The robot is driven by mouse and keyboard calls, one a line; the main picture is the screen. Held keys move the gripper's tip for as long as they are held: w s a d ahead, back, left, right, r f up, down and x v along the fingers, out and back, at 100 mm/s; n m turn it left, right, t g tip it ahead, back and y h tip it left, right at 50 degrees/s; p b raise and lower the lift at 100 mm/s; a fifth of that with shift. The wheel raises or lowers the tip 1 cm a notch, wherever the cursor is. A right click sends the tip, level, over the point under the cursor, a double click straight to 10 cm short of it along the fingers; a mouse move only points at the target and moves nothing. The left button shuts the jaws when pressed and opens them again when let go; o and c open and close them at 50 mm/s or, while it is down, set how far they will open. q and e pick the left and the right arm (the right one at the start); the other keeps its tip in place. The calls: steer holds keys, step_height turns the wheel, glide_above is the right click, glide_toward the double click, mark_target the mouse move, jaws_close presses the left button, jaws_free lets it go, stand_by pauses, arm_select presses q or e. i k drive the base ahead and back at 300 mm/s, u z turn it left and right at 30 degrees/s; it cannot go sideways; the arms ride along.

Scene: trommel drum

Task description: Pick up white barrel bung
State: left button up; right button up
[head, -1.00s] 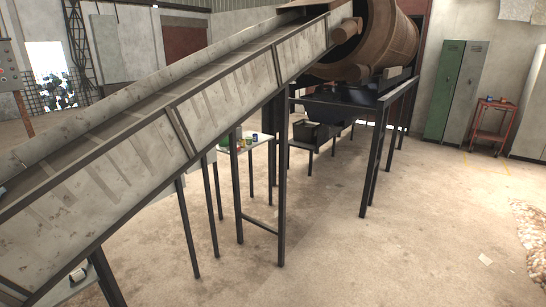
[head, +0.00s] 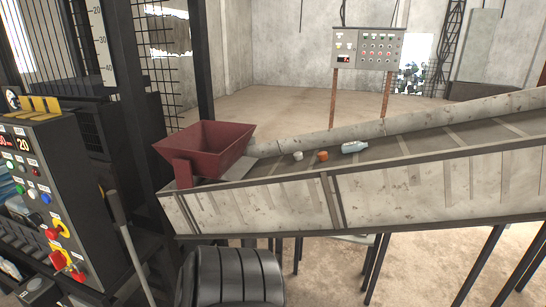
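A small white piece (head: 298,155), which looks like the white barrel bung, lies on the belt of the inclined conveyor (head: 280,205), near its low end. It is too small to make out its details. An orange piece (head: 322,155) lies just to its right, and a pale blue-white bottle (head: 354,147) lies on its side further right. Neither of my grippers is in view.
A red hopper (head: 205,150) stands at the conveyor's low end. A control panel (head: 366,48) stands behind the belt. A machine with a button console (head: 50,190) fills the left. A black ribbed rounded thing (head: 230,277) stands in front of the conveyor.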

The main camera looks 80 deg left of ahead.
mark_target(298, 156)
steer(key=i, duration=0.7)
steer(key=u, duration=1.6)
